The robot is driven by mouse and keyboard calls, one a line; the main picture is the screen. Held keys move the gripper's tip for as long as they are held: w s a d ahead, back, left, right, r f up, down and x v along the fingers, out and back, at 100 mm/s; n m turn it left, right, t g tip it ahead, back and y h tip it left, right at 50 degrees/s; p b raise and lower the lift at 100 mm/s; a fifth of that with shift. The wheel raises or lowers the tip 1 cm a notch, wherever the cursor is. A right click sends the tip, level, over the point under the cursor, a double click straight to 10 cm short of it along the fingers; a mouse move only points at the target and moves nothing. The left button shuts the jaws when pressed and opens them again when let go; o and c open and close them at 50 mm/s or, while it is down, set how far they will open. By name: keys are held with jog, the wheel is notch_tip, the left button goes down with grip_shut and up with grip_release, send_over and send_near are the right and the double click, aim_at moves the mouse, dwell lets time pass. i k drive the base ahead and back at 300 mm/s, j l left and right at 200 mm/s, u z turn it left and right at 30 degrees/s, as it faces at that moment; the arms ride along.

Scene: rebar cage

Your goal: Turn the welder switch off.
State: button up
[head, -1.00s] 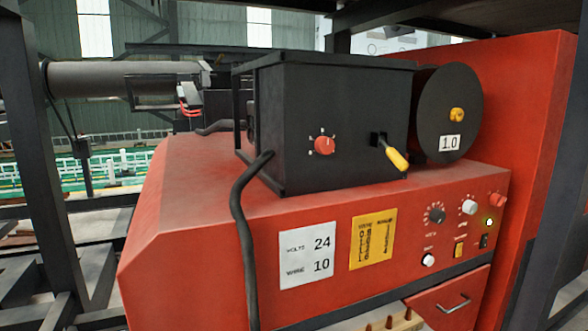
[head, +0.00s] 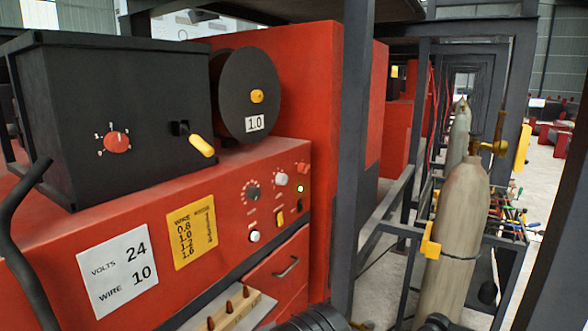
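The red welder (head: 150,232) fills the left of the head view. Its sloped front panel carries several knobs. A white knob (head: 255,236) is lower left, and a red knob (head: 302,168) is above the lamp.
A black feeder box (head: 110,110) with a yellow lever stands on the welder, beside a black spool (head: 246,97). A dark upright post (head: 350,150) stands just right of the panel. A gas cylinder (head: 455,240) stands further right.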

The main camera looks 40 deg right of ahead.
aim_at(303, 168)
jog(key=z, duration=1)
